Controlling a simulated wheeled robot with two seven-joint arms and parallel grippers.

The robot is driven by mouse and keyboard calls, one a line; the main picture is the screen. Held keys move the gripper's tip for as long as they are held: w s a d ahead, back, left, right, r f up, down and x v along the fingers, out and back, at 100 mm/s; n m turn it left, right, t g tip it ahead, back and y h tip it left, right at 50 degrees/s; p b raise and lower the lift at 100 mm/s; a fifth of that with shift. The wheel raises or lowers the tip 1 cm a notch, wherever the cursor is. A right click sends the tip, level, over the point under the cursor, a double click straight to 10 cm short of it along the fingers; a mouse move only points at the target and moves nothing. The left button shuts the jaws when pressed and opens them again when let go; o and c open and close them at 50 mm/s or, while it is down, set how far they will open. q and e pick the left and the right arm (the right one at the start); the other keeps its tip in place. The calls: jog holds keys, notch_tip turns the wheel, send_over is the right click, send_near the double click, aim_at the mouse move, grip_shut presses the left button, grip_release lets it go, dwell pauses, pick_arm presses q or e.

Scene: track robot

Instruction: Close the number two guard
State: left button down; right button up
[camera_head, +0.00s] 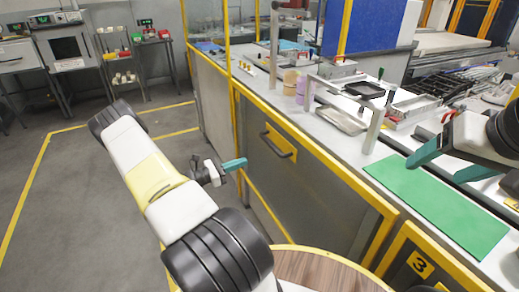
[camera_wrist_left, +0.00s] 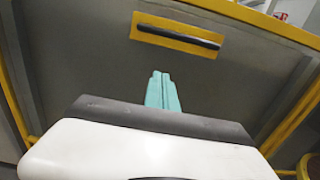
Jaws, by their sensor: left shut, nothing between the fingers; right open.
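A grey guard panel (camera_head: 262,178) with a yellow frame runs along the front of the workbench. It carries a black bar handle (camera_head: 277,145) on a yellow plate near its top. No number two shows on it, and I cannot tell whether it is fully closed. My left gripper (camera_head: 240,164) is shut and empty, close in front of the panel, below and left of the handle. In the left wrist view its teal fingers (camera_wrist_left: 162,85) point at the panel, just below the handle (camera_wrist_left: 180,36). My right gripper (camera_head: 432,170) is open and empty above the green mat.
A yellow-framed panel marked 3 (camera_head: 420,264) stands at lower right. The bench top holds a green mat (camera_head: 440,205), a metal tray (camera_head: 342,120) and grey posts (camera_head: 374,130). A round wooden surface (camera_head: 325,272) is at the bottom. Open grey floor (camera_head: 80,205) lies left.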

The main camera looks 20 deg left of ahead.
pick_arm(q)
jog(key=w+d+r, duration=0.4)
jog(key=w+d, duration=0.1)
jog(key=w, duration=0.1)
jog(key=shift+w+d+r, duration=0.15)
jog(key=shift+d+r, duration=0.05)
